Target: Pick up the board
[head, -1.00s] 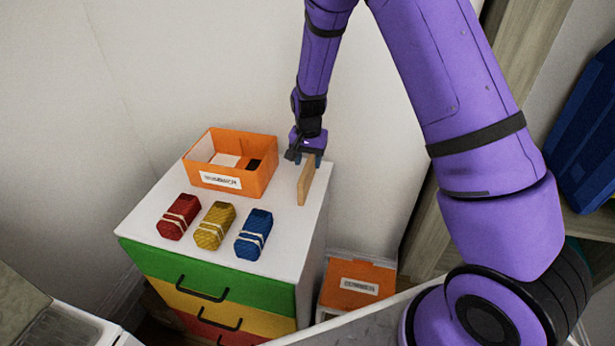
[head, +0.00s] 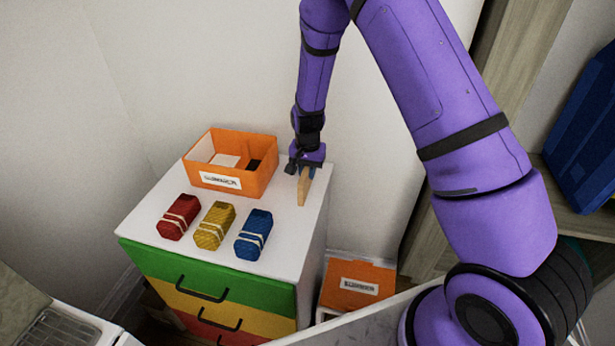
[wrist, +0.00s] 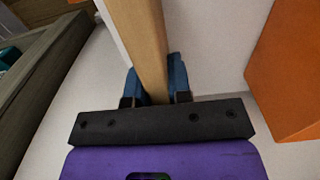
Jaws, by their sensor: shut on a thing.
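The board (head: 303,190) is a thin tan wooden piece standing on edge on the white top of the drawer cabinet (head: 285,262), near its right edge. My gripper (head: 307,172) is above it at its far end, pointing down. In the wrist view the board (wrist: 147,40) runs between the two blue fingertips of my gripper (wrist: 158,82), which are shut on it, one on each side. In the head view the board's lower edge appears to be at the cabinet top; I cannot tell whether it touches.
An orange box (head: 230,162) with a label stands left of the board. Red (head: 178,217), yellow (head: 215,226) and blue (head: 253,234) banded bundles lie in front. Another orange box (head: 357,284) sits lower, right of the cabinet. A wall is behind.

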